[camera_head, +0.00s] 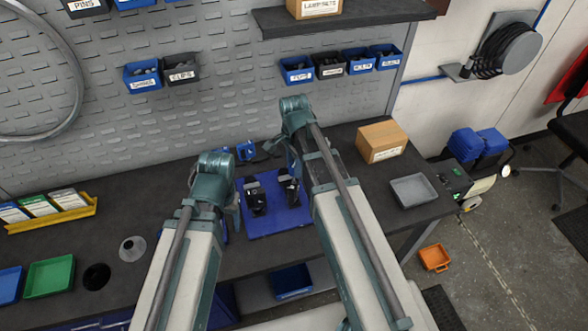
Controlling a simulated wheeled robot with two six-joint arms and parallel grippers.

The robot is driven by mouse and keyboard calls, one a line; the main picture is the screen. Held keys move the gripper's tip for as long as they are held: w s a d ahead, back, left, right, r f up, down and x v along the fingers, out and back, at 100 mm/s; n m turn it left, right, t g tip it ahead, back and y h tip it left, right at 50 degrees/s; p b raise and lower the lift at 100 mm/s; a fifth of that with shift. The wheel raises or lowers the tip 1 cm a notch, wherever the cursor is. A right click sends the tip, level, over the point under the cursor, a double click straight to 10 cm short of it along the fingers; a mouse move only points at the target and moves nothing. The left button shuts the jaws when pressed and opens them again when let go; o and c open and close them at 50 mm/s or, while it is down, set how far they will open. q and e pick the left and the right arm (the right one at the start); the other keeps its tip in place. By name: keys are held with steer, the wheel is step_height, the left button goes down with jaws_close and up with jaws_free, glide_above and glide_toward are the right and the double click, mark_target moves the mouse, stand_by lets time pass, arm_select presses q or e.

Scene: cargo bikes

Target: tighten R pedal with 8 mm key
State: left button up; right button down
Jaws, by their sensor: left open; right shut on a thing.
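Two dark pedal-like parts stand upright on a blue mat (268,223) on the workbench. One is the left part (257,199) and the other is the right part (290,190); I cannot read any L or R mark. My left gripper (237,212) is open just left of the left part, mostly hidden by its own wrist. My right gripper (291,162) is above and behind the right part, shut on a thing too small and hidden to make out. I cannot clearly identify the 8 mm key, nor tell whether anything touches the right part.
A cardboard box (381,140) and a grey tray (414,204) stand on the bench to the right. A small blue item (246,151) lies at the back. A green bin (50,276) and yellow rack (54,218) are at left. An orange bin (434,258) is on the floor.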

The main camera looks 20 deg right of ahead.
stand_by(0.5)
steer(key=m, duration=0.5)
steer(key=shift+s+m, duration=0.1)
steer(key=shift+m, duration=0.6)
steer(key=m, duration=0.3)
steer(key=shift+m, duration=0.3)
